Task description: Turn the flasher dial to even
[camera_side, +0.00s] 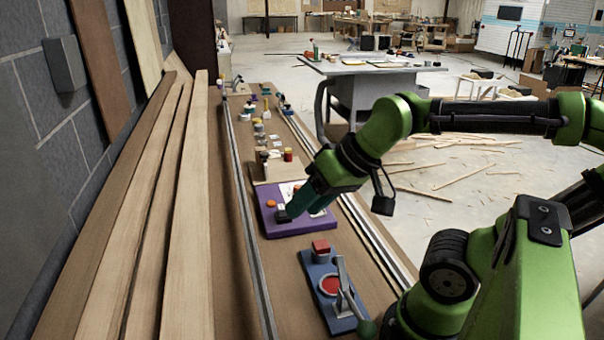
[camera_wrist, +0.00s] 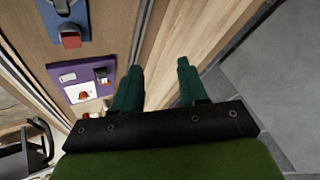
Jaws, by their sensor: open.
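A purple board (camera_side: 268,224) lies on the long bench; it also shows in the wrist view (camera_wrist: 62,73). On it is a white panel with a red-orange round part (camera_wrist: 83,95) that looks like the flasher dial. Its setting is too small to read. A black-and-white part (camera_wrist: 101,75) sits nearby on the board. My gripper (camera_wrist: 158,70) is open with nothing between its dark green fingers. In the side view it overlaps the board and hides part of it. In the wrist view the fingers are right of the board, over the rail and planks, apart from the dial.
A blue board (camera_side: 322,282) with a red block, a red disc and a lever lies nearer the side camera. Metal rails (camera_side: 246,200) run along the bench. Long wooden planks (camera_side: 190,200) lie along the wall. Small items stand farther along the bench.

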